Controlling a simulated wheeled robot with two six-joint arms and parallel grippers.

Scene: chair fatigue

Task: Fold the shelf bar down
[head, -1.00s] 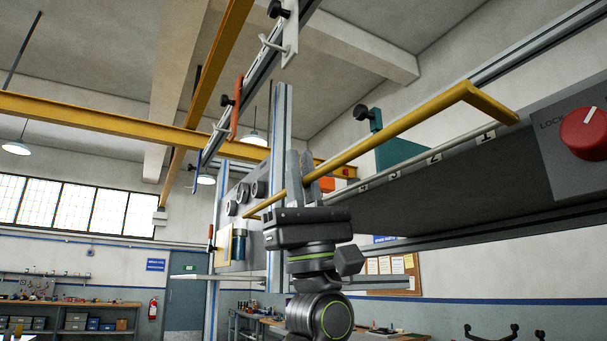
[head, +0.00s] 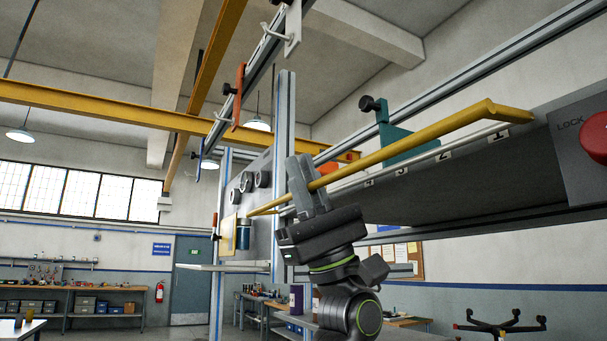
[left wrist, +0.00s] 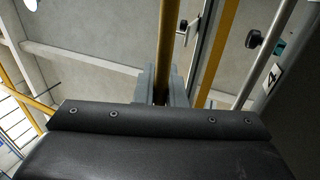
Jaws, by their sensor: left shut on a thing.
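The shelf bar is a yellow tube (head: 415,138) that runs slantwise along the front of the dark shelf (head: 470,178). Its near end bends back toward the shelf's right side. My left gripper (head: 305,182) is shut around the bar's far part and tilts to the left, with the wrist below. In the left wrist view, the bar (left wrist: 167,40) runs up from between the grey fingers (left wrist: 162,88). The stretch between the fingers is partly hidden. My right gripper is not in view.
A grey panel with a red LOCK knob (head: 597,140) is at the right. A teal bracket (head: 394,138) stands behind the bar above the numbered strip. Upright posts (head: 285,180) and a panel with round dials (head: 247,181) stand left of my gripper.

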